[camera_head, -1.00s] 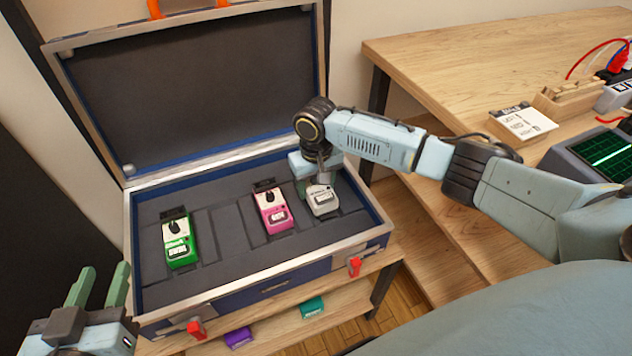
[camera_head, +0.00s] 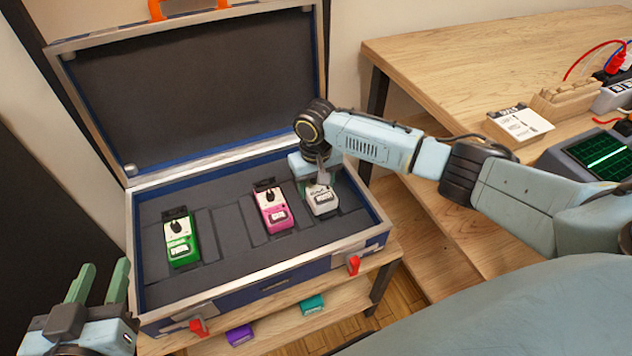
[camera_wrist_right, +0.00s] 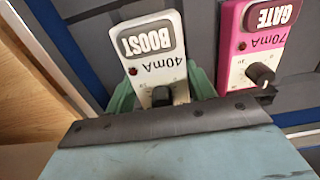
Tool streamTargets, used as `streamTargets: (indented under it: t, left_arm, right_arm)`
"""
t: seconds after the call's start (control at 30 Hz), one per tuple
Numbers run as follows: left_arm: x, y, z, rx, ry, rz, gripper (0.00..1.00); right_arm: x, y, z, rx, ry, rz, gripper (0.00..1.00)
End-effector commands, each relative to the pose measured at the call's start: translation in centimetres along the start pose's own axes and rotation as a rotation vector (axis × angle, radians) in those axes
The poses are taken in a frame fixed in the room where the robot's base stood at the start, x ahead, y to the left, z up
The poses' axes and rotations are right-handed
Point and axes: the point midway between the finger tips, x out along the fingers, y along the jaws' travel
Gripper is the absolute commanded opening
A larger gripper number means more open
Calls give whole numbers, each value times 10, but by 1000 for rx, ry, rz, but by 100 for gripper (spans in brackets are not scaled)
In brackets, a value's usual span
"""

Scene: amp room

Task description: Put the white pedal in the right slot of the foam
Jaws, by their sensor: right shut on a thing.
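The white pedal (camera_head: 322,199) is at the right end of the case's foam (camera_head: 225,228), right of the pink pedal (camera_head: 272,208). My right gripper (camera_head: 318,180) is shut on it from above. In the right wrist view the white pedal (camera_wrist_right: 155,52) reads BOOST and sits between the green fingers. I cannot tell whether it is fully seated in the right slot. The pink pedal (camera_wrist_right: 262,45) reads GATE in that view. The green pedal (camera_head: 180,238) lies in the foam at the left. My left gripper (camera_head: 97,284) is open and empty, outside the case at lower left.
The open case has a raised lid (camera_head: 195,88) behind and red latches (camera_head: 353,265) in front. An empty slot lies between the green and pink pedals. Purple (camera_head: 239,335) and teal (camera_head: 312,304) items lie on a lower shelf. A wooden desk (camera_head: 430,60) stands at the right.

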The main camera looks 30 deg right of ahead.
Motion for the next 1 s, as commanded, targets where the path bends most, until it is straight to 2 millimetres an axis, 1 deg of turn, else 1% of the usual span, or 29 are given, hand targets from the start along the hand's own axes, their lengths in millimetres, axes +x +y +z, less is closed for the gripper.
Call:
streamTargets:
  t: [0.57,1.0]
  left_arm:
    - [0,0,-2,0,0,0,36]
    - [-1,0,-6,0,0,0,36]
  right_arm:
    - [0,0,0,0,1,-1,18]
    - [9,0,0,0,1,0,18]
